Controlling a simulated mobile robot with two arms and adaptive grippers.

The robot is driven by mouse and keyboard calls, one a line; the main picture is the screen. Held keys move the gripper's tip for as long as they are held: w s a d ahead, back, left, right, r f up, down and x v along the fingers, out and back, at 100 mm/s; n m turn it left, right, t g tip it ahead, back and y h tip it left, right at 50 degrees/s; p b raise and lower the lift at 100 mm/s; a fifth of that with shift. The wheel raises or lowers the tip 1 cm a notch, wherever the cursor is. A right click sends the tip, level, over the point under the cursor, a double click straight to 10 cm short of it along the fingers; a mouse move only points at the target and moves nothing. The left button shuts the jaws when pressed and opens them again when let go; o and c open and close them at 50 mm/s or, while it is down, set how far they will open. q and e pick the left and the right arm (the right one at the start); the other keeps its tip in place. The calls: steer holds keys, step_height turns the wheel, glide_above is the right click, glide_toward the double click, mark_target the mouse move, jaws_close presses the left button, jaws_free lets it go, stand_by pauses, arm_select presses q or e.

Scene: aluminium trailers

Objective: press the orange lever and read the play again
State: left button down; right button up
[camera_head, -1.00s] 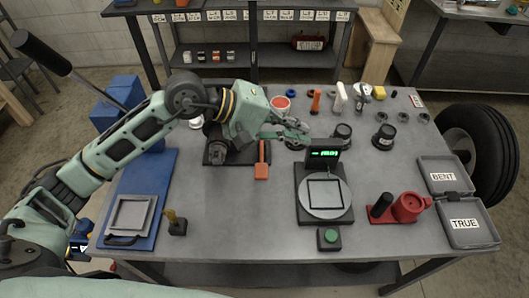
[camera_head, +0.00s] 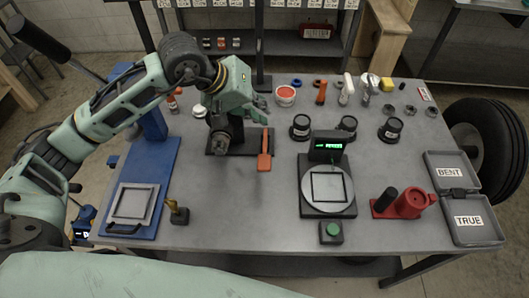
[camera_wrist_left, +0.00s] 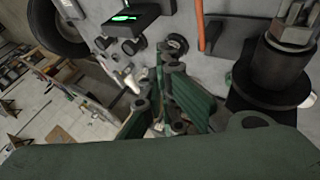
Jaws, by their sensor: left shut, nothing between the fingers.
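The orange lever (camera_head: 264,160) sticks out from the right side of a black stand (camera_head: 222,138) at the table's middle left. It also shows at the top of the left wrist view (camera_wrist_left: 200,28), beside the stand's dark spindle (camera_wrist_left: 283,58). My left gripper (camera_head: 262,105) is shut and empty, near the lever's far end; I cannot tell whether it touches. Its fingers show in the left wrist view (camera_wrist_left: 165,108). A gauge with a lit green display (camera_head: 327,145) stands behind a round plate (camera_head: 327,204); the digits are too small to read. My right gripper is not in view.
A green button (camera_head: 331,231) sits in front of the plate. A red holder (camera_head: 405,203) and grey bins marked BENT (camera_head: 446,172) and TRUE (camera_head: 468,220) are at the right. A blue fixture (camera_head: 148,178) is at the left. Black cylinders and small items line the back.

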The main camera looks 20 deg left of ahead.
arm_select(q)
steer(key=b, duration=0.1)
glide_above(265, 147)
steer(key=a, duration=0.1)
step_height(265, 147, down, 5)
steer(key=f+b, duration=0.1)
steer(key=b, duration=0.1)
steer(key=f+b, duration=0.1)
steer(key=shift+s+d+f, duration=0.1)
steer(key=shift+s+f, duration=0.15)
steer(key=shift+f, duration=0.1)
stand_by(1.0)
steer(key=shift+s+f+b, duration=0.1)
steer(key=shift+f+b, duration=0.3)
steer(key=shift+b, duration=0.45)
